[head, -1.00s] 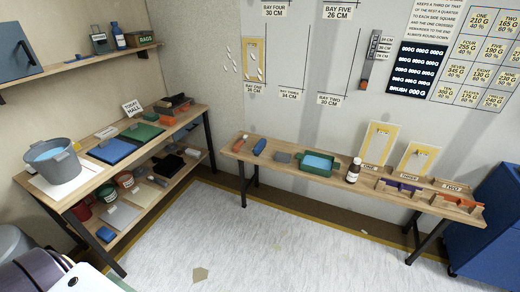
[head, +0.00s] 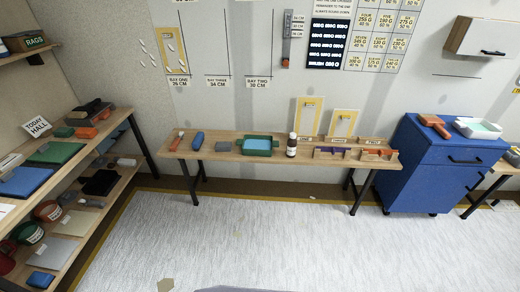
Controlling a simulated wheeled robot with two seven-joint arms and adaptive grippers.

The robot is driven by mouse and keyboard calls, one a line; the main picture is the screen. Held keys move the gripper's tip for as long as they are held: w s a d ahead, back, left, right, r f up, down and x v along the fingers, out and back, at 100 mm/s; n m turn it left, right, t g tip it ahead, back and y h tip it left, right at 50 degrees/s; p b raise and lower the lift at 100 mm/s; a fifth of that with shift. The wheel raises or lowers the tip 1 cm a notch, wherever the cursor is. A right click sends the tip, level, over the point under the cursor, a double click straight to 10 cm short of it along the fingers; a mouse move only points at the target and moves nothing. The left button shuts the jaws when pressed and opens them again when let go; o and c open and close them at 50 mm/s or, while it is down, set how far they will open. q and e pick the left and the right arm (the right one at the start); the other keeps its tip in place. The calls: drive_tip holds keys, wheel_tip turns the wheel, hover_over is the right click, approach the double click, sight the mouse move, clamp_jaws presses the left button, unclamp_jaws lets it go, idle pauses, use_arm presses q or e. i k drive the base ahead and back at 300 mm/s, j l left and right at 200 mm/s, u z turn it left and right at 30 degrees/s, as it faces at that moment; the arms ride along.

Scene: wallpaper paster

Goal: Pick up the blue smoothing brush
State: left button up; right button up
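A small blue rounded object (head: 197,140) lies near the left end of the long wooden bench (head: 228,157). It may be the blue smoothing brush, but it is too small to make out bristles. An orange-red object (head: 178,140) lies just left of it, apart from it. Another small blue item (head: 40,279) is on the lowest level of the left shelf unit; I cannot tell what it is. Neither of my grippers is in view.
The bench also holds a grey block (head: 222,146), a green tray (head: 258,146) and a brown bottle (head: 292,145). A blue cabinet (head: 430,165) stands right of it. The wooden shelf unit (head: 120,128) is at left. The pale floor (head: 240,235) before the bench is clear.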

sight(199, 139)
drive_tip(key=i+j+z, duration=0.2)
drive_tip(key=i+j, duration=0.15)
drive_tip(key=j, duration=0.25)
drive_tip(key=i+j+z, duration=0.15)
drive_tip(key=j, duration=0.15)
drive_tip(key=i+j+z, duration=0.1)
drive_tip(key=j, duration=0.2)
drive_tip(key=i+j+z, duration=0.1)
drive_tip(key=j, duration=0.25)
drive_tip(key=i, duration=0.05)
